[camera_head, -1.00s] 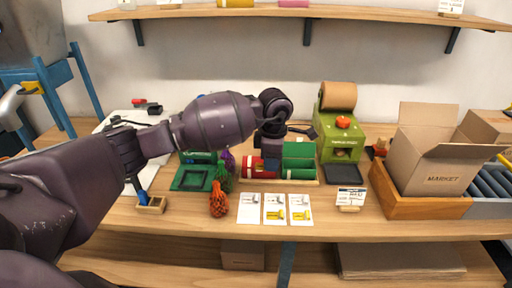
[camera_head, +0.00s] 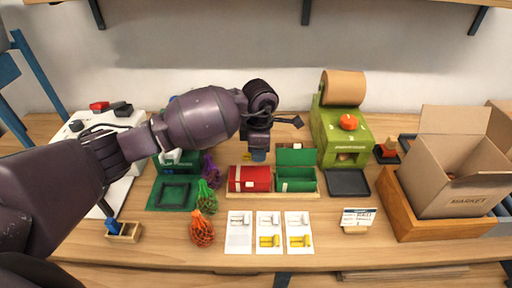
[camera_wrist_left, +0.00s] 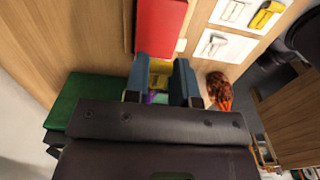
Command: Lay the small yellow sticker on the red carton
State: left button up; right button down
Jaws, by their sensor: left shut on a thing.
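The red carton (camera_head: 250,179) lies shut on a wooden tray in the middle of the table, left of an open green carton (camera_head: 296,181). It also shows at the top of the left wrist view (camera_wrist_left: 160,25). My left gripper (camera_head: 258,155) is just above and behind the red carton, pointing down. In the left wrist view its two blue fingers (camera_wrist_left: 160,85) are shut on a small yellow thing (camera_wrist_left: 160,67), seemingly the yellow sticker, apart from the carton in that picture. The sticker is partly hidden by the fingers. My right gripper is not in view.
Three picture cards (camera_head: 269,247) lie in front of the cartons. Net bags, one orange (camera_head: 202,232), stand to the left near a green tray (camera_head: 150,198). A green dispenser (camera_head: 343,135) stands behind right. A cardboard box (camera_head: 455,180) is at the right.

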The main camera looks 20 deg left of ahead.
aim_at(258, 173)
pick_arm(q)
jog(key=shift+w+a, duration=0.15)
jog(key=shift+f, duration=0.35)
jog(key=shift+f+b, duration=0.3)
jog(key=shift+b, duration=0.1)
notch_tip(258, 173, down, 2)
jog(key=shift+b, duration=0.5)
jog(key=shift+f, duration=0.35)
jog(key=shift+f+b, duration=0.6)
jog(key=shift+f, duration=0.6)
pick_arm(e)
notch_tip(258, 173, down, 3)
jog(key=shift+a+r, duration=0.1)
